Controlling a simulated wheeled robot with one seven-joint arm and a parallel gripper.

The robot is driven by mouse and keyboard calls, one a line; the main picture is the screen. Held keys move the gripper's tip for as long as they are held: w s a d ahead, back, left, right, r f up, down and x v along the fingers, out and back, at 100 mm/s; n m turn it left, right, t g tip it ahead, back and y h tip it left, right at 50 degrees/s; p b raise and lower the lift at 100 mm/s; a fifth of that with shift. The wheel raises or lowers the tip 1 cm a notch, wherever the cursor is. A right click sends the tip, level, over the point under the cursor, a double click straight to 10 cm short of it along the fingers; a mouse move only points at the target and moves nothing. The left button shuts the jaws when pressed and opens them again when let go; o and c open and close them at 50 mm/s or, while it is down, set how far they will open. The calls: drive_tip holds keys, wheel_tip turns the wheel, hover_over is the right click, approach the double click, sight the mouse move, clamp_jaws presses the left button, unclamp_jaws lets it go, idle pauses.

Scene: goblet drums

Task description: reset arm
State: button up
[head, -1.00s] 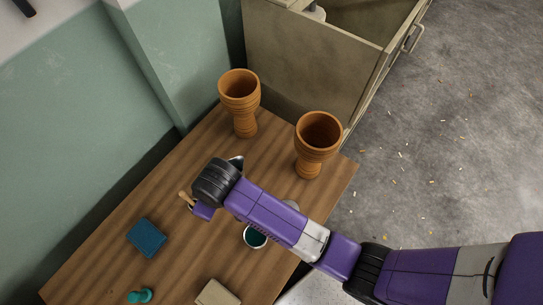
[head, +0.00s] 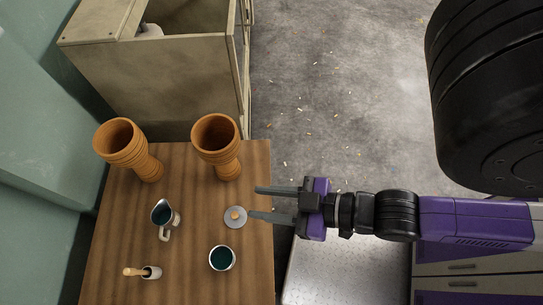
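My gripper (head: 258,202) is at the right edge of the wooden table (head: 190,200) in the head view. Its two grey fingers are parallel and spread apart, with nothing held between them. My purple and black arm reaches in from the right. Two orange-brown goblet drums (head: 128,150) (head: 219,147) stand upright at the table's far end, to the left of my gripper. A small grey disc with a tan knob (head: 235,216) lies near the lower fingertip.
A cup with teal contents (head: 222,258), a pitcher (head: 165,218) and a small pot with a wooden-handled tool (head: 146,272) stand on the table. A beige cabinet (head: 165,75) stands behind.

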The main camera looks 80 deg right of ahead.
drive_tip(key=shift+t, duration=0.6)
drive_tip(key=r, duration=0.1)
drive_tip(key=s+r, duration=0.1)
drive_tip(key=r, duration=0.1)
drive_tip(key=s+d+r, duration=0.1)
drive_tip(key=r, duration=0.1)
drive_tip(key=shift+r, duration=0.2)
